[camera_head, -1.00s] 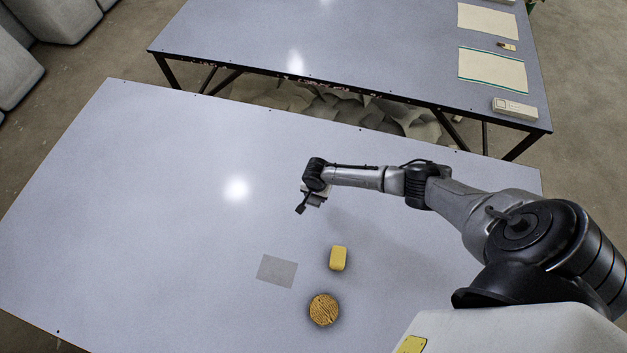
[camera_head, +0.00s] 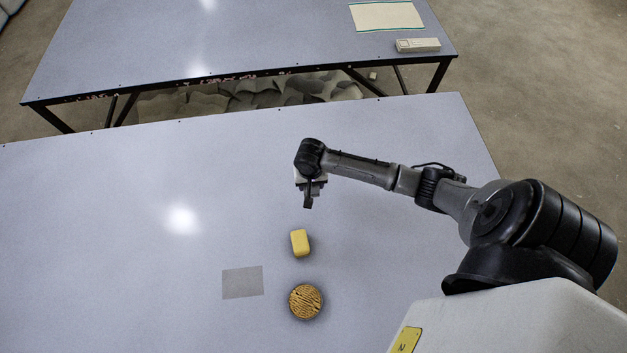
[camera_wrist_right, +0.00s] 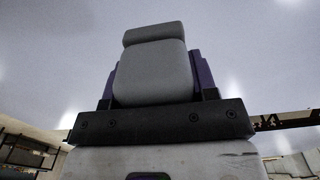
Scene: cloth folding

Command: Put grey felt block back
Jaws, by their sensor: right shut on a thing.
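My right gripper (camera_head: 309,197) is above the near table, just beyond the yellow block in the head view. In the right wrist view, its purple finger pads are shut on a grey felt block (camera_wrist_right: 153,72), one pad on each side. The block has rounded edges and a separate-looking upper part. I cannot make the block out clearly in the head view. A flat grey square patch (camera_head: 243,282) lies bare on the near table, to the left of the round brown thing and nearer than the gripper. My left gripper is not in view.
A yellow rounded block (camera_head: 300,243) and a round, ridged brown-gold thing (camera_head: 306,301) stand right of the patch. The near table (camera_head: 100,220) is otherwise clear. A second table (camera_head: 150,50) behind holds a cream cloth (camera_head: 387,16) and a pale box (camera_head: 418,45).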

